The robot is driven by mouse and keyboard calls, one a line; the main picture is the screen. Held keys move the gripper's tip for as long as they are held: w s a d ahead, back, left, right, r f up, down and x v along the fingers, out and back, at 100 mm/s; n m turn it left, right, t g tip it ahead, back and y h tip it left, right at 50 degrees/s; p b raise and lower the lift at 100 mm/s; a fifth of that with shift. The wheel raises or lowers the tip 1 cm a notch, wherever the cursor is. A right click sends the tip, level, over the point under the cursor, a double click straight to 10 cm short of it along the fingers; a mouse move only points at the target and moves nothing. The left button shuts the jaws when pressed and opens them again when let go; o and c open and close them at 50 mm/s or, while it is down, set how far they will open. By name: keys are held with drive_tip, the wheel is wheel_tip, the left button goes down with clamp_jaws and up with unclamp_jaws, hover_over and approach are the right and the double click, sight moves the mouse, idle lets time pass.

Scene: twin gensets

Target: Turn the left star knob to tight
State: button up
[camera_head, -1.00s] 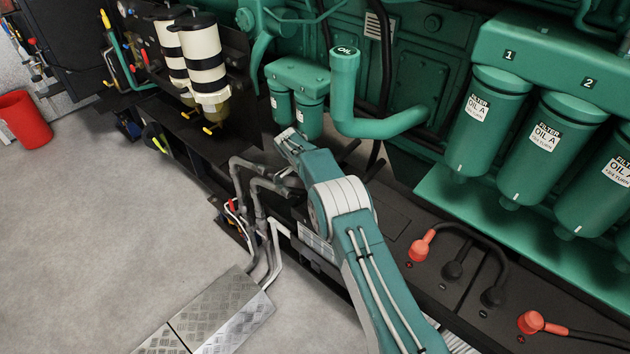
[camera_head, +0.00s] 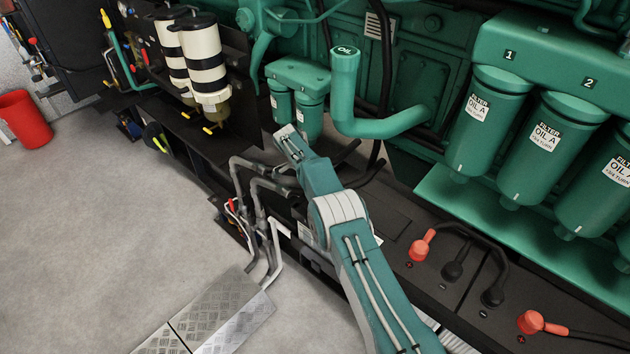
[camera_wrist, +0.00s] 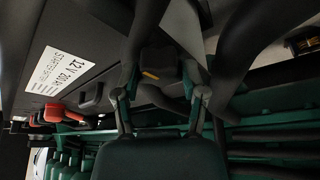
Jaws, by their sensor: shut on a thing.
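In the wrist view, a dark star knob (camera_wrist: 160,62) with a short orange-yellow mark sits between the fingers of my gripper (camera_wrist: 160,86). One finger is on each side of the knob, and my gripper is shut on it. The knob's lobes are dark and partly hidden, so I cannot tell how far it is turned. In the head view, my arm reaches up towards the pipes at the base of the engine. The fingers and the knob cannot be made out there.
Grey pipes (camera_head: 262,205) run left of my arm. The oil filler pipe (camera_head: 345,95) stands beyond it. Red terminal caps (camera_head: 420,248) and cables lie to the right. In the wrist view, a white label (camera_wrist: 60,72) and dark hoses are close by. Open floor lies left.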

drive_tip(key=o, duration=1.1)
drive_tip(key=shift+a+f, duration=0.1)
drive_tip(key=shift+a, duration=0.1)
drive_tip(key=shift+o, duration=0.2)
drive_tip(key=shift+r, duration=0.4)
drive_tip(key=v, duration=0.6)
drive_tip(key=shift+a+r, duration=0.25)
drive_tip(key=shift+a, duration=0.15)
